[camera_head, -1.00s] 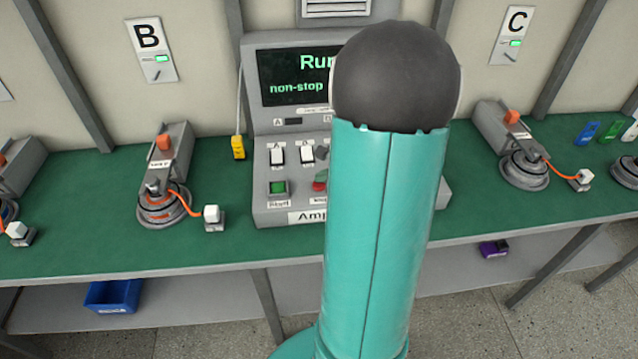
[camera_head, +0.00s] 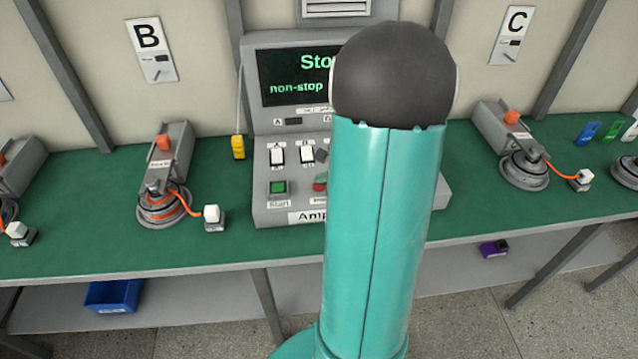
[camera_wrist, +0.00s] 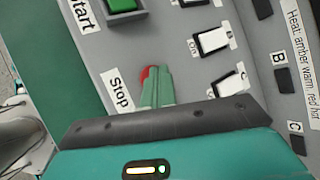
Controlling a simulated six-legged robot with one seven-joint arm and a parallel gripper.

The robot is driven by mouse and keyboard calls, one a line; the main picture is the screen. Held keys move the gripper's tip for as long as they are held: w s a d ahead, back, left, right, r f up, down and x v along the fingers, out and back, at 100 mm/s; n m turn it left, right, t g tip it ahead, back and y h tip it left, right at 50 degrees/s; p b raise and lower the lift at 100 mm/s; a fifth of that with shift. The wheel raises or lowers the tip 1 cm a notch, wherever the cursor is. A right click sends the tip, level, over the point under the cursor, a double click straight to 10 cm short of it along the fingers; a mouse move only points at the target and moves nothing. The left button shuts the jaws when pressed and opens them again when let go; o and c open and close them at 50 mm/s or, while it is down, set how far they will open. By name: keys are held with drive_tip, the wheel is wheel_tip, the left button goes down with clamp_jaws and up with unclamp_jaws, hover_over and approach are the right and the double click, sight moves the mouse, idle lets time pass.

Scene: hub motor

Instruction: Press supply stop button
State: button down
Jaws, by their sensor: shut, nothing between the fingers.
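The red stop button (camera_head: 319,187) sits on the front panel of the grey supply console (camera_head: 262,212), right of the green start button (camera_head: 278,187). My arm hides much of the console in the head view. In the wrist view my gripper (camera_wrist: 153,72) is shut and empty, its green fingertips over the red stop button (camera_wrist: 146,74) beside the "Stop" label (camera_wrist: 118,90). The tips appear to touch the button; how far it is pressed cannot be seen. The console screen (camera_head: 290,78) reads "Sto…" and "non-stop", partly hidden.
White rocker switches (camera_head: 277,156) stand above the buttons, close to my fingers. Hub motors (camera_head: 162,205) with orange cables and grey fixtures stand on the green bench (camera_head: 100,240) to both sides.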

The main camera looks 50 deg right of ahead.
sight(323, 187)
drive_tip(key=shift+r, duration=0.9)
drive_tip(key=shift+r, duration=2.5)
